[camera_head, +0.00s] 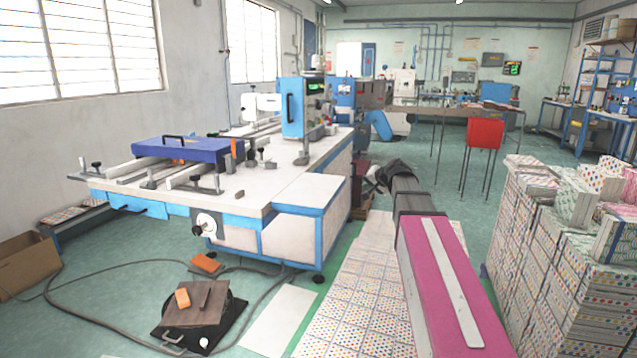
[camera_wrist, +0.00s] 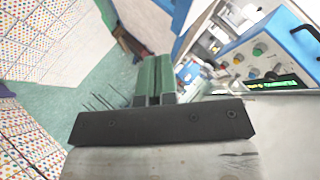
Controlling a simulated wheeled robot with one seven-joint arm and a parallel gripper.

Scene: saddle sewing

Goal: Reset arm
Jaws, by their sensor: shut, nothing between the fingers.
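My arm reaches forward from the lower right of the head view. My gripper (camera_head: 372,181) is at its far end, small and dark, just right of the sewing machine's white table (camera_head: 262,187). In the wrist view my gripper (camera_wrist: 153,66) shows two green fingers side by side, shut with nothing between them. The fingers point out over the green floor (camera_wrist: 85,100). No object is held. The blue machine head (camera_head: 305,107) stands on the table, and its control panel (camera_wrist: 262,65) shows at the right of the wrist view.
Tall stacks of dotted printed sheets (camera_head: 555,240) stand at the right. A red box stand (camera_head: 485,133) is beyond the arm. A cardboard box (camera_head: 27,266) and a foot pedal (camera_head: 200,305) with cables lie at the left. Green floor between the stand and machine is open.

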